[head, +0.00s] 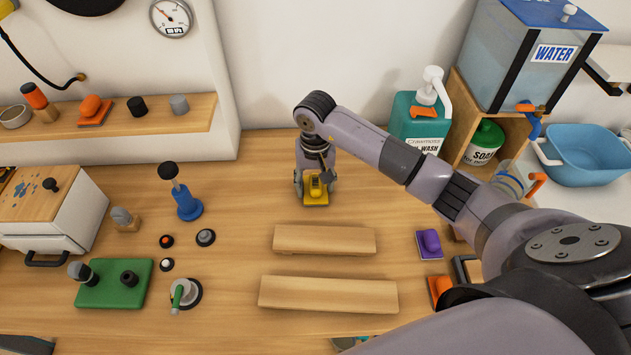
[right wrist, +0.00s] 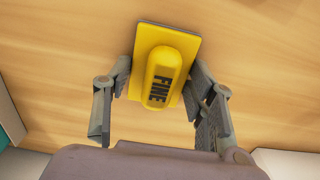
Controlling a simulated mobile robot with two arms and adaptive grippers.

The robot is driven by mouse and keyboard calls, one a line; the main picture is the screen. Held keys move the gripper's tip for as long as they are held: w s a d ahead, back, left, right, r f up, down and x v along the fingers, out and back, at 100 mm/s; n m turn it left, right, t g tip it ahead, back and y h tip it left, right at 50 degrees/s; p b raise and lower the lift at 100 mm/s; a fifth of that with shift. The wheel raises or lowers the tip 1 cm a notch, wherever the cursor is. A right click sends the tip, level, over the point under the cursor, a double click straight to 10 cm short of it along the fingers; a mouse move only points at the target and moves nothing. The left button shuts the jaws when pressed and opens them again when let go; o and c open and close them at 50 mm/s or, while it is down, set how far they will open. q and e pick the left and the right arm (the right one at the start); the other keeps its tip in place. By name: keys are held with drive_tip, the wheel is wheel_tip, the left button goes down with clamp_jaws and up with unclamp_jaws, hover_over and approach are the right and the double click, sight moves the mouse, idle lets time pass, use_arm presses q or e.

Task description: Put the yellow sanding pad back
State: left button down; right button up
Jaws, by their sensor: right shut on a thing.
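The yellow sanding pad (head: 316,199), a flat square plate with a raised grip, is near the back of the wooden table in the head view. In the right wrist view the yellow pad (right wrist: 160,80) shows the word FINE on its grip. My right gripper (head: 315,182) points down over it, shut on it, with one finger at each side. I cannot tell whether the pad's underside touches the table. My left gripper is not in view.
Two wooden boards (head: 324,239) (head: 328,294) lie in front of the pad. A purple pad (head: 429,243) and an orange pad (head: 440,287) lie at right, near my arm. A blue-based tool (head: 187,203) stands left. The hand-wash bottle (head: 420,120) stands at the back right.

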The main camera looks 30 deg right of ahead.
drive_tip(key=shift+f, duration=0.2)
drive_tip(key=o, duration=1)
drive_tip(key=shift+c, duration=0.2)
drive_tip(key=shift+o, duration=1.3)
drive_tip(key=shift+r, duration=0.15)
